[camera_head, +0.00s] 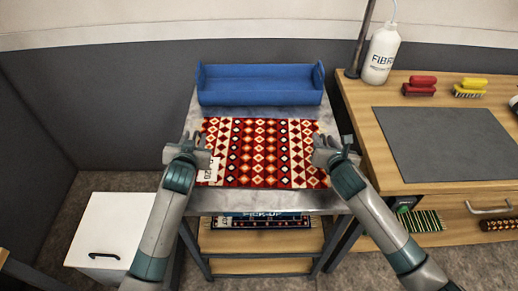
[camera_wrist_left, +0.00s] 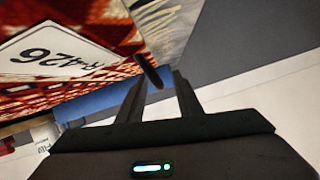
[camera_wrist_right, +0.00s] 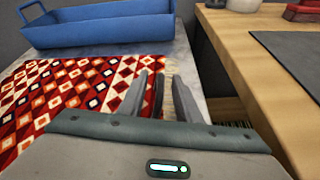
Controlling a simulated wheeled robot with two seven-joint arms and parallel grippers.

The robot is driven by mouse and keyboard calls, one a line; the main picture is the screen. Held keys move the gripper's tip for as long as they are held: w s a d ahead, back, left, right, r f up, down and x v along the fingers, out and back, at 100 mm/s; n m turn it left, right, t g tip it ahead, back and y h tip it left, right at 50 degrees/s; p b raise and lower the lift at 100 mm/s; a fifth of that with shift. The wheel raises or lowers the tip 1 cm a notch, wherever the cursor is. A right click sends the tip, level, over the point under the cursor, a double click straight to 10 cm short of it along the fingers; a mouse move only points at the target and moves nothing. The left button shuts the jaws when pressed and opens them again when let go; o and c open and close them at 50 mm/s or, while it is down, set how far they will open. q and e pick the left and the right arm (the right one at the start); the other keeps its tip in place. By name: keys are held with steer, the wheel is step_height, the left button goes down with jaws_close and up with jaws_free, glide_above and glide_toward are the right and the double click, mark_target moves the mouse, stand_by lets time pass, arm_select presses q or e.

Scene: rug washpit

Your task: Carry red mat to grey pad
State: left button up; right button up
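The red mat (camera_head: 258,150) lies flat on a metal-topped table (camera_head: 300,200). It has diamond patterns in red, white and black, and a white label (camera_wrist_left: 62,52) at its left side. My left gripper (camera_head: 189,138) is at the mat's left edge, fingers apart. A small dark piece (camera_wrist_left: 149,70) shows between them in the left wrist view. My right gripper (camera_head: 326,140) is at the right edge, fingers apart, with a dark strip (camera_wrist_right: 158,95) between them. I see neither gripper clamped on the mat. The grey pad (camera_head: 445,142) lies bare on the wooden bench to the right.
A blue tray (camera_head: 260,92) stands behind the mat. A white bottle (camera_head: 381,55), a red brush (camera_head: 419,86) and a yellow brush (camera_head: 470,88) stand along the bench's back. A narrow gap separates table and bench. A white cabinet (camera_head: 112,230) stands at lower left.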

arm_select(q)
jaws_close()
arm_select(e)
jaws_close()
arm_select(q)
steer(key=shift+r, duration=0.15)
arm_select(e)
steer(key=shift+r, duration=0.15)
